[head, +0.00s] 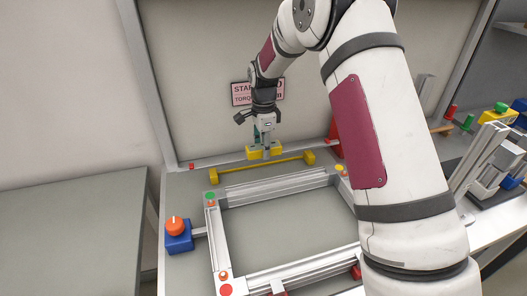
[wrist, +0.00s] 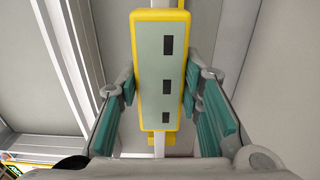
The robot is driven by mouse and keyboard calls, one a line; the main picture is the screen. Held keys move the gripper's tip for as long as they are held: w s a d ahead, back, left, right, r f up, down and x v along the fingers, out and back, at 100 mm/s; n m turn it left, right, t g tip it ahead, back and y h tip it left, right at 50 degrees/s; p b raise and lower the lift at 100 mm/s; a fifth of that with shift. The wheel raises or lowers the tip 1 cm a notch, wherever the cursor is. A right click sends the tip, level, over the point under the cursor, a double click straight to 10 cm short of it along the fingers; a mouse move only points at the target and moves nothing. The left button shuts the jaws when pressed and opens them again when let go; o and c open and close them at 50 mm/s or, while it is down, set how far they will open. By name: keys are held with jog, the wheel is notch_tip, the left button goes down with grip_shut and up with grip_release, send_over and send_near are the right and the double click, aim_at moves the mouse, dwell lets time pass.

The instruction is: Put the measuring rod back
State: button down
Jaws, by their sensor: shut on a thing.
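The measuring rod shows in the wrist view as a yellow housing (wrist: 158,75) with a grey-green face, dark slots and a silver shaft along its length. My gripper (wrist: 160,95) has its teal pads against both long sides of the housing. In the head view my gripper (head: 266,143) points down at the back of the bench, with the yellow housing (head: 276,151) at its fingertips. A thin yellow bar with yellow end blocks (head: 262,164) lies just in front of it. I cannot tell whether the housing is raised or resting. The rod's ends are not clear.
An aluminium frame (head: 275,186) with coloured corner buttons fills the bench middle. A blue block with an orange knob (head: 178,236) stands at its left. A red cone (head: 335,150) is to the right, partly behind my arm. Coloured parts (head: 499,113) crowd the far right. A bare grey table (head: 70,235) stands left.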

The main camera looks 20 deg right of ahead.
jog(key=shift+f, duration=0.75)
jog(key=shift+w+f, duration=0.2)
jog(key=shift+f, duration=0.15)
jog(key=shift+f, duration=0.1)
jog(key=c, duration=1.1)
grip_release()
